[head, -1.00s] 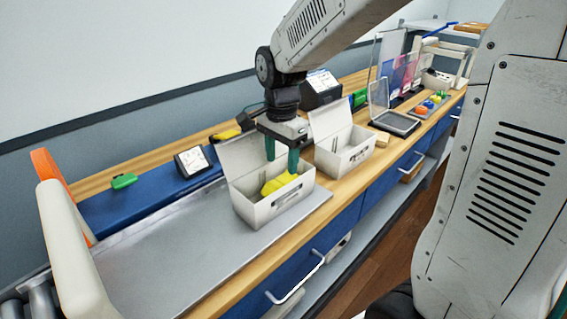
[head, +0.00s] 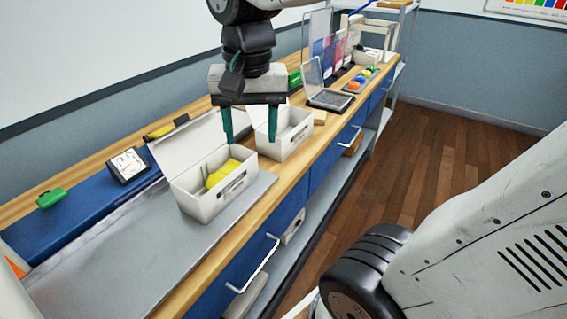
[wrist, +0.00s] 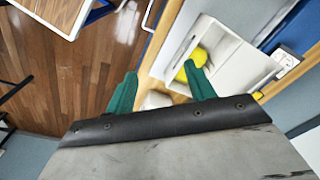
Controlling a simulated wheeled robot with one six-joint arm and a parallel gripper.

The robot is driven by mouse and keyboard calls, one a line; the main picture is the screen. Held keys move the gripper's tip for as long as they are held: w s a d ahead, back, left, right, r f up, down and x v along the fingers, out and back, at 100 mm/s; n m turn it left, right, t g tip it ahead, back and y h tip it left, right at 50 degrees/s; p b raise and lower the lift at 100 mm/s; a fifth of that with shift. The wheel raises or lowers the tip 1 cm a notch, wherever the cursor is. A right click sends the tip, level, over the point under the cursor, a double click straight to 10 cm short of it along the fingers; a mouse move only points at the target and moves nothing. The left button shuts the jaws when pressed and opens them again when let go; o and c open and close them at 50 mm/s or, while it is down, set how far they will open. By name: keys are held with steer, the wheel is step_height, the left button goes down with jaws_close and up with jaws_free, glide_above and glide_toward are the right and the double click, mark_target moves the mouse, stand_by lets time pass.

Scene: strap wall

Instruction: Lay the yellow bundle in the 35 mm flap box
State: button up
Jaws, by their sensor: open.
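The yellow bundle (head: 222,173) lies inside the nearer white flap box (head: 205,206), whose lid (head: 190,140) stands open, leaning back. The bundle also shows in the wrist view (wrist: 196,64), partly hidden by a finger. My gripper (head: 250,138) has two teal fingers spread wide with nothing between them. It is above the bench, apart from the bundle and higher than the box. In the wrist view its fingers (wrist: 162,88) are also apart and empty. I cannot read a size mark on either box.
A second open white box (head: 285,135) stands just beyond the first. A clear-lidded tray (head: 330,99) and small coloured pieces (head: 357,82) are farther along the bench. A small display (head: 128,164) and a green piece (head: 50,197) are at the left.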

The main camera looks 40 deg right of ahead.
steer(key=s+f+n, duration=0.4)
steer(key=s+n, duration=0.2)
steer(key=s, duration=0.3)
steer(key=shift+s+d+n+t, duration=0.3)
steer(key=shift+s+d+n, duration=0.1)
steer(key=shift+c, duration=0.3)
